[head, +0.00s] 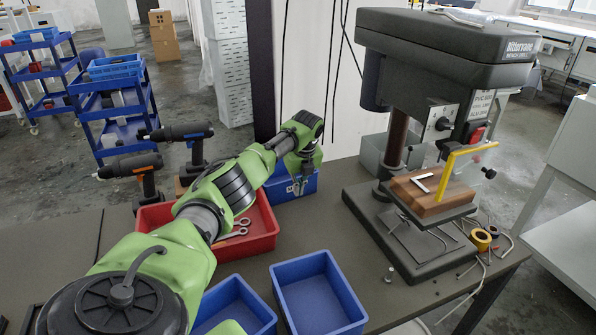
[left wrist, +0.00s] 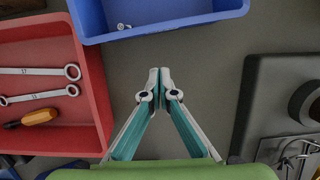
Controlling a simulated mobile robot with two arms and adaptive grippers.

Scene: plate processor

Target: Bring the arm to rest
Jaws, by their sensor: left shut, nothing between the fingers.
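My left arm, green and grey, reaches in from the lower left of the head view. Its gripper (head: 298,186) hangs fingers down in front of the blue bin at the back of the table. In the left wrist view the gripper (left wrist: 159,72) is shut, its two fingertips together with nothing between them. Bare table lies below the fingertips. My right gripper is in neither view.
A red tray (head: 270,240) with wrenches stands beside my left arm. A blue bin (left wrist: 165,29) lies just ahead of the fingertips. Two blue bins (head: 318,295) stand at the front. A bench drill (head: 430,50) stands at right with a wooden block (head: 432,198).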

